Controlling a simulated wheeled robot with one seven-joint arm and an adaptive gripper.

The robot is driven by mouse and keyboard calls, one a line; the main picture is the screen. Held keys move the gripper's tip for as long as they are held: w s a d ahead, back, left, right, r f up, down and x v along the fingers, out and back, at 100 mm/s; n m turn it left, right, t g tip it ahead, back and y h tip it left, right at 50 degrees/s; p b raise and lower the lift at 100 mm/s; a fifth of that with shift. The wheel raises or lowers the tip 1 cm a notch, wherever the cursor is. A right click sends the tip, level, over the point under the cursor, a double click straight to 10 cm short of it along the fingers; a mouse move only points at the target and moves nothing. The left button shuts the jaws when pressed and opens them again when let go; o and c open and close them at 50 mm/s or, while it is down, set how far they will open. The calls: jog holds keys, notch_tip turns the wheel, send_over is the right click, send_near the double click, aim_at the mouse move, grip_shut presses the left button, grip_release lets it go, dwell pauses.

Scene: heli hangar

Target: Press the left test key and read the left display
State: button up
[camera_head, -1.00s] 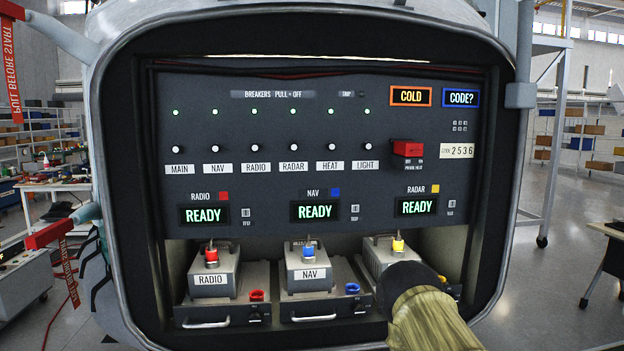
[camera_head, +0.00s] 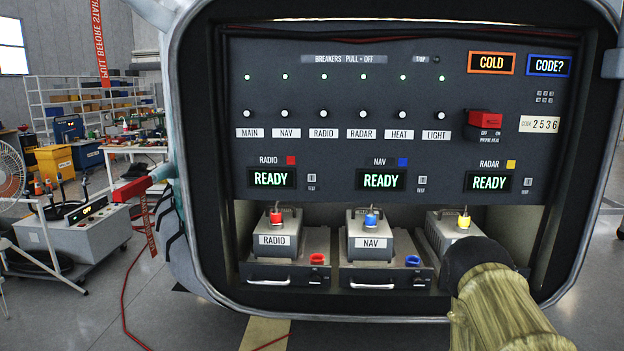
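The left display (camera_head: 271,178), under the RADIO label and a red square, reads READY in green. A small test key (camera_head: 311,179) sits just right of it on the dark panel (camera_head: 340,215). The NAV display (camera_head: 381,180) and RADAR display (camera_head: 489,182) also read READY, each with a small key at its right. My arm (camera_head: 500,315) reaches in from the lower right, in front of the RADAR unit (camera_head: 440,232) and well away from the left key. No gripper fingers show.
The RADIO unit (camera_head: 275,242) and NAV unit (camera_head: 371,243) stand on pull-out trays under the panel. Breakers and a red-guarded switch (camera_head: 485,119) are above. A red bar with a hanging strap (camera_head: 133,190) juts out at the bay's left. A grey cart (camera_head: 75,245) stands at left.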

grip_shut()
dwell(1.2)
